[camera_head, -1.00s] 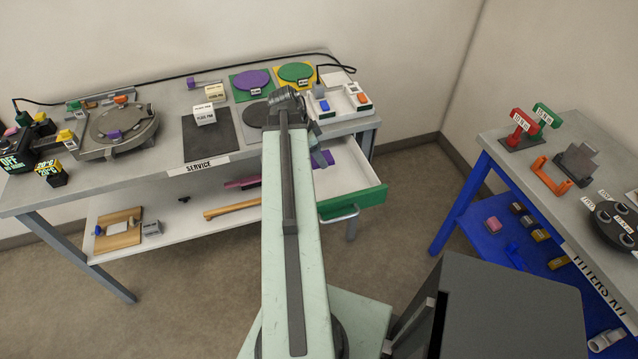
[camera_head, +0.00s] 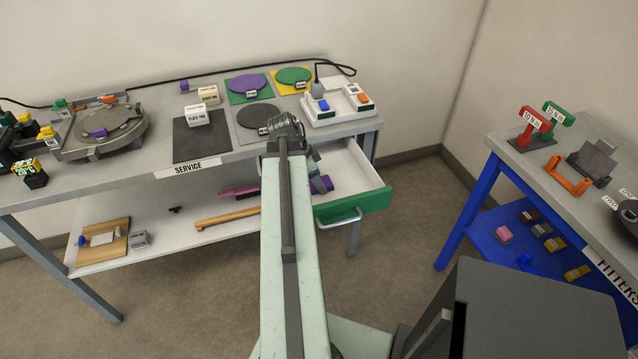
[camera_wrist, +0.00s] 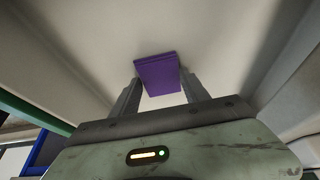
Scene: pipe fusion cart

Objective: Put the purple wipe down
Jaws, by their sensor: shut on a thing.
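The purple wipe (camera_wrist: 158,72) is a flat purple rectangle between the two fingertips of my gripper (camera_wrist: 160,88) in the wrist view. My gripper is shut on it, and a pale surface lies beyond. In the head view my gripper (camera_head: 321,178) is at the open drawer (camera_head: 352,178) of the service cart, with a purple patch of the wipe (camera_head: 327,187) beside it. My arm hides part of the drawer. I cannot tell whether the wipe touches the drawer floor.
The drawer has a green front (camera_head: 368,203) and pale walls around my gripper. The cart top (camera_head: 150,103) holds coloured discs, labelled blocks and a round clamp machine. Wooden and magenta bars lie on the lower shelf (camera_head: 170,225). A blue-legged fitters table (camera_head: 560,195) stands at right.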

